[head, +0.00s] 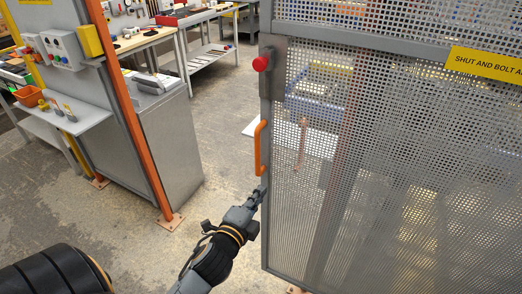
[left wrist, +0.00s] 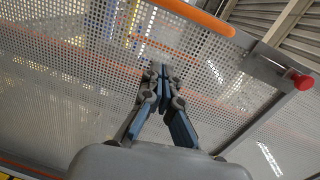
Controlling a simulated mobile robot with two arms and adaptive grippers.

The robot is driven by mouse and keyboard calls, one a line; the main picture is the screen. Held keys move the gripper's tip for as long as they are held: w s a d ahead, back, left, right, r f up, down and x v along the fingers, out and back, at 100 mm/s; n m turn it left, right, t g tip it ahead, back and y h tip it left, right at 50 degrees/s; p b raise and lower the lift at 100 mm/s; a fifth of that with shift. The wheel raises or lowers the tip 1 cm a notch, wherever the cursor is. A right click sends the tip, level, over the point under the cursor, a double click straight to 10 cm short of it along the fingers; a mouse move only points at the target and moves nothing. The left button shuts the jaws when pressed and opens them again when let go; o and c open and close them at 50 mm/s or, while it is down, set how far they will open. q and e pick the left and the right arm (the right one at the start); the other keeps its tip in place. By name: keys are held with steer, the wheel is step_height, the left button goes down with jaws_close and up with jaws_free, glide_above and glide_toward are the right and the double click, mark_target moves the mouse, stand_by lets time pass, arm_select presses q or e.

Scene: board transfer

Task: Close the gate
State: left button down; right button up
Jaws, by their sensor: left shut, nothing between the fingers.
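The gate (head: 390,33) is a grey-framed panel of perforated metal on the right of the head view. It stands open, with a wide gap between its free edge and the orange post (head: 134,110). An orange handle (head: 260,148) and a red knob (head: 261,63) sit near that edge; the knob also shows in the left wrist view (left wrist: 302,81). My left gripper (head: 260,191) is at the gate's free edge, below the handle. Its fingers (left wrist: 162,74) are shut and empty in front of the perforated panel; contact cannot be told. My right gripper is not in view.
A yellow sign (head: 484,64) hangs on the gate. Left of the gap are a control panel with buttons (head: 55,48), a shelf (head: 70,118) and a grey cabinet (head: 160,140). Workbenches (head: 150,40) stand behind. The concrete floor in the gap is clear.

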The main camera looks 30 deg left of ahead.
arm_select(q)
step_height(320, 180, up, 5)
steer(key=t, duration=0.1)
steer(key=w+a+p, duration=0.4)
steer(key=w+a, duration=0.1)
steer(key=w, duration=0.4)
steer(key=shift+w+a+m+p, duration=0.35)
steer(key=shift+a+m, duration=0.05)
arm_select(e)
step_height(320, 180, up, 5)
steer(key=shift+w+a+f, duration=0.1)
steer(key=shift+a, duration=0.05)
